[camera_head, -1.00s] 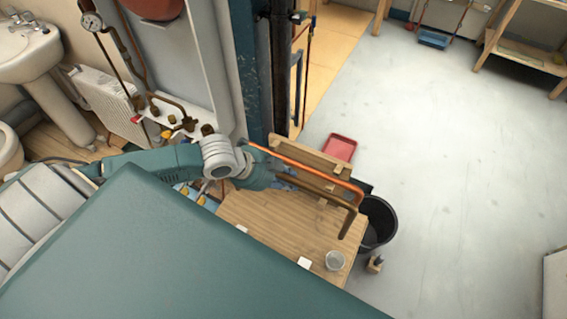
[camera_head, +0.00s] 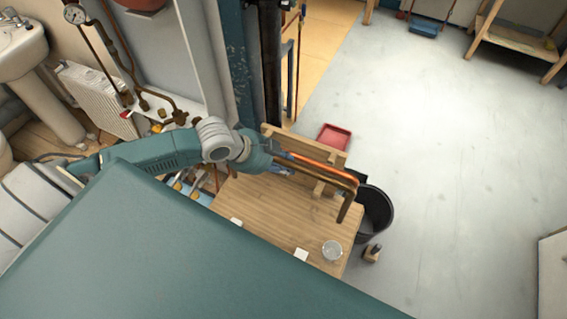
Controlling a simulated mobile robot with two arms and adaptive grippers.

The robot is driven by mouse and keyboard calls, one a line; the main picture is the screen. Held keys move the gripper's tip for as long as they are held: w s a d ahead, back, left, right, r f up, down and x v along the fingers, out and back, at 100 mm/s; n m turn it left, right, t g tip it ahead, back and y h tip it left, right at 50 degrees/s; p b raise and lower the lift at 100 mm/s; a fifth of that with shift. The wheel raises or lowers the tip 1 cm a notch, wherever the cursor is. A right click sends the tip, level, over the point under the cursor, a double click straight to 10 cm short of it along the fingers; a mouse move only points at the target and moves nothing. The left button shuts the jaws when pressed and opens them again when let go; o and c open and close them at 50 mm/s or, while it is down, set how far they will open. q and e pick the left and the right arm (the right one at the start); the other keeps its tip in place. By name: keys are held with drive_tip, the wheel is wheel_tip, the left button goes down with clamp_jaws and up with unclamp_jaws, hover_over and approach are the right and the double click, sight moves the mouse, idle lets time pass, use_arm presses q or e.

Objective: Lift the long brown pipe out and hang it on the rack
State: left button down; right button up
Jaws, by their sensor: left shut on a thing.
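The long brown pipe (camera_head: 348,207) runs to the right above the wooden bench and bends down at its right end. A bright orange length (camera_head: 318,165) runs close along it; I cannot tell whether this is the same pipe or another. My left gripper (camera_head: 276,163) is shut on the pipe's left part; its fingers are small and partly hidden. A wooden frame (camera_head: 303,142), perhaps the rack, stands at the bench's back edge, behind the pipe. Whether the pipe touches it is unclear. My right gripper is not in view.
The bench (camera_head: 270,215) bears a clear cup (camera_head: 332,250) and small white blocks (camera_head: 301,255). A black bucket (camera_head: 375,215) stands right of it, a red tray (camera_head: 333,138) behind. A dark column (camera_head: 270,60) rises behind the arm.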

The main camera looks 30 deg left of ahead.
use_arm(q)
drive_tip(key=shift+w+f+b, duration=0.1)
drive_tip(key=shift+f+b, duration=0.9)
drive_tip(key=shift+f, duration=1.05)
